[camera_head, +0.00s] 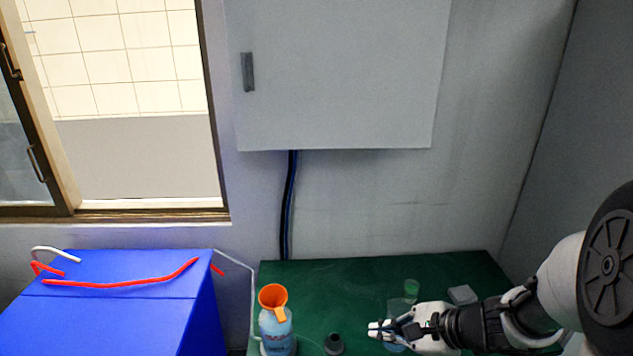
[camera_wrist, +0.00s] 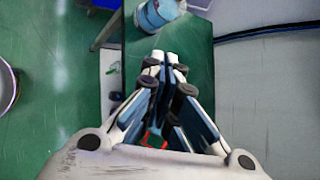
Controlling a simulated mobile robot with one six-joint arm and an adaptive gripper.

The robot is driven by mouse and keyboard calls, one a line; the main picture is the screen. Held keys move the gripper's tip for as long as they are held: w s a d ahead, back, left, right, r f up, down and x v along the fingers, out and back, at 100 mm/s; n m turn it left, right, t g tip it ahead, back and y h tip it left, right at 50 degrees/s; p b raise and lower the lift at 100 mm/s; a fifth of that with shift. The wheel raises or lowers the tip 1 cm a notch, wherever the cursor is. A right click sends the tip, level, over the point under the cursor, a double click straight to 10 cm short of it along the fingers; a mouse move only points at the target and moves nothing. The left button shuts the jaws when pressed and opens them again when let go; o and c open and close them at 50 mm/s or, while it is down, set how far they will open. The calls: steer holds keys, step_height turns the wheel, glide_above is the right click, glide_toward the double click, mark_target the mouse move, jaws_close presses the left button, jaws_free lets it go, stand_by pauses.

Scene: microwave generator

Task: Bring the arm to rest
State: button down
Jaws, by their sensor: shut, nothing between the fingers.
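My gripper (camera_head: 374,330) is at the lower right of the head view, in front of the green table (camera_head: 380,275). My arm reaches in from the right edge. In the wrist view my gripper (camera_wrist: 165,58) has its fingertips together with nothing between them. A blue and white container (camera_wrist: 158,14) shows beyond the fingertips in the wrist view. The gripper is apart from the blue bottle with an orange funnel (camera_head: 273,300) on the table's left side.
A small dark object (camera_head: 334,343) stands right of the bottle. A blue box (camera_head: 130,310) is at left. A grey wall cabinet (camera_head: 340,75) hangs above the table.

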steer(key=s+a+r+n+g+h, duration=0.1)
steer(key=s+a+r+n+g, duration=0.1)
steer(key=s+a+r+n, duration=0.3)
steer(key=s+a+r+n+g+h, duration=0.1)
steer(key=s+r+n, duration=0.2)
steer(key=s+n, duration=0.4)
steer(key=s+d+r+n+t+h, duration=0.1)
steer(key=s+d+r+n+h, duration=0.3)
steer(key=s, duration=0.5)
steer(key=shift+d+n+h, duration=0.7)
steer(key=shift+d+n, duration=0.25)
steer(key=shift+n, duration=0.15)
